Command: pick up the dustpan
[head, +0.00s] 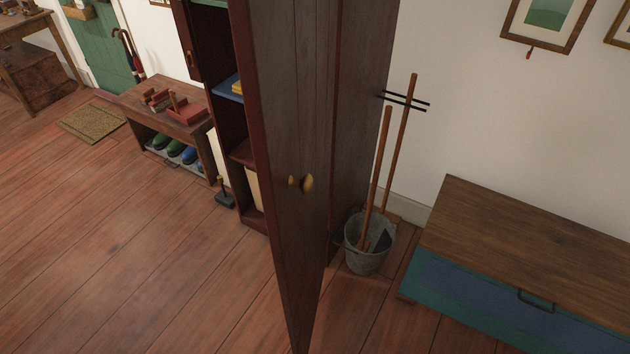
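A small dark thing with a flat base and a short upright handle (225,195) stands on the floor by the open cabinet, left of its door. It may be the dustpan, but it is too small to tell for sure. Neither of my grippers is in view.
The tall cabinet's open door (283,120) with a brass knob (307,184) cuts across the middle and hides part of the inside. A bench (135,100) with shoes stands left. A blue-green chest (480,293) stands right.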

